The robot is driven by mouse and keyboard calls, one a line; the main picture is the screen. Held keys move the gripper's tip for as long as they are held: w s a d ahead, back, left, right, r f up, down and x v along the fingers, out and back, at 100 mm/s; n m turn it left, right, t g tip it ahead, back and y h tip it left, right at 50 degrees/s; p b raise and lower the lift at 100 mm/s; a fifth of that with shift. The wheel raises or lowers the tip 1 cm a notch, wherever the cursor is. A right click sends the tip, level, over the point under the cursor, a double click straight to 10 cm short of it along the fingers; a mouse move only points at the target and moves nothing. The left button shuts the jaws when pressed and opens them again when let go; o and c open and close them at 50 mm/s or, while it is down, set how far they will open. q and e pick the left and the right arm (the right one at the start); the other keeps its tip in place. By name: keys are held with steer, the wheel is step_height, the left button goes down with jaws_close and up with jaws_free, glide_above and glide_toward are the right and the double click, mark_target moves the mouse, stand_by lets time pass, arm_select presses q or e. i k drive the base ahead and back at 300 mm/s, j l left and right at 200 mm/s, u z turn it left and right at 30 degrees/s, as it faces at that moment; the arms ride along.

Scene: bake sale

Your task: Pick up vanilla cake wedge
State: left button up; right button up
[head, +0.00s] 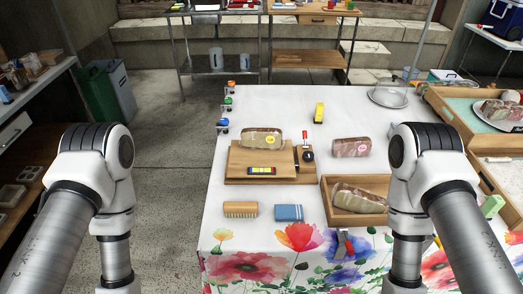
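Several wrapped, wedge- or loaf-like pieces are in the head view; I cannot read which is the vanilla cake wedge. A pale piece with a yellow sticker (261,139) lies at the back of a wooden board (238,158). A pinkish piece with a pink sticker (351,148) lies on the white tablecloth to its right. A brownish piece (358,199) lies in a wooden tray (352,218). Another piece (497,110) is on a plate at the far right. Both my arms reach down at the sides; their grippers are outside the picture.
A yellow-green level (262,170) and a dark tool with a red handle (307,154) are on the board. A brush (240,209) and a blue packet (289,212) lie in front. A glass dome (389,93) stands at the back right. The cloth's back left is mostly clear.

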mark_target(257, 137)
steer(key=k+z, duration=0.45)
steer(key=k+l+z, duration=0.15)
steer(key=z, duration=0.25)
steer(key=k+l+z, duration=0.25)
steer(key=z, duration=0.2)
steer(key=i+j, duration=0.15)
steer(key=j, duration=0.6)
steer(key=i+j+z, duration=0.1)
steer(key=j, duration=0.6)
steer(key=i+j, duration=0.15)
steer(key=j, duration=0.6)
steer(key=i+j, duration=0.1)
steer(key=j, duration=0.65)
steer(key=i+j+z, duration=0.1)
steer(key=j, duration=0.65)
